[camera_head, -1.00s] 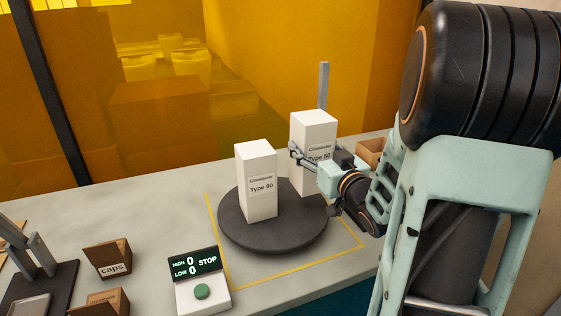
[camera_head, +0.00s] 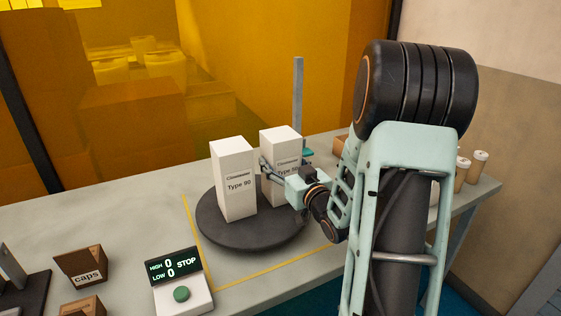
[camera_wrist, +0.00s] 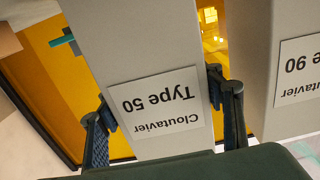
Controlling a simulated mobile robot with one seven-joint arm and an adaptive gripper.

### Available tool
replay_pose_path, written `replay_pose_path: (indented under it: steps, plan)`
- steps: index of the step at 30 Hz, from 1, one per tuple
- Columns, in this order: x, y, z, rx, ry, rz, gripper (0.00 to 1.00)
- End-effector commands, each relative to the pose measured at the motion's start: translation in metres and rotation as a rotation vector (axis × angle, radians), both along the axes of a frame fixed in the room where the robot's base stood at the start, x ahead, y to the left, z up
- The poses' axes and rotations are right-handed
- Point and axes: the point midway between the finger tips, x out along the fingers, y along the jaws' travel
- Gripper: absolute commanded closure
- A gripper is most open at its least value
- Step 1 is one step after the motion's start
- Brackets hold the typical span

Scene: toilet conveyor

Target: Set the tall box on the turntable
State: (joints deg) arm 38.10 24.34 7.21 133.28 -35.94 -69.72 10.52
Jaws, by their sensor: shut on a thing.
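The tall white box labelled Type 50 (camera_head: 281,143) is upright between the fingers of my gripper (camera_head: 279,170), over the back right part of the dark round turntable (camera_head: 250,241). Its lower end is partly hidden by my gripper, so I cannot tell whether it touches the disc. In the wrist view, the Type 50 box (camera_wrist: 135,50) fills the space between the two fingers (camera_wrist: 162,98). A second white box labelled Type 90 (camera_head: 233,180) stands on the turntable just left of it; it also shows at the right of the wrist view (camera_wrist: 290,90).
A control panel (camera_head: 180,282) reading 0, 0 and STOP stands in front of the turntable. A caps box (camera_head: 81,268) is at the left. A grey post (camera_head: 298,100) rises behind the boxes. Small containers (camera_head: 470,168) stand at the right end.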

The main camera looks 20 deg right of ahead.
Motion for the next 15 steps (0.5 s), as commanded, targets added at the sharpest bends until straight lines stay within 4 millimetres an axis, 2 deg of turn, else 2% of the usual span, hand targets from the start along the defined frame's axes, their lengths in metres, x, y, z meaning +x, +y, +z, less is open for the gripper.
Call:
replay_pose_path:
  steps: [3,4,6,8,15]
  plan:
    - [0.0002,0.0,-0.0036,-0.001,-0.002,0.0,0.73]
    - [-0.0001,0.0001,-0.0031,0.0,0.0,0.0,0.36]
    - [-0.0001,0.0001,-0.0028,0.0,0.001,0.0,0.28]
    - [-0.0001,0.0001,-0.0028,0.0,0.001,0.0,0.21]
    - [-0.0001,0.0001,-0.0027,0.0,0.001,0.0,0.21]
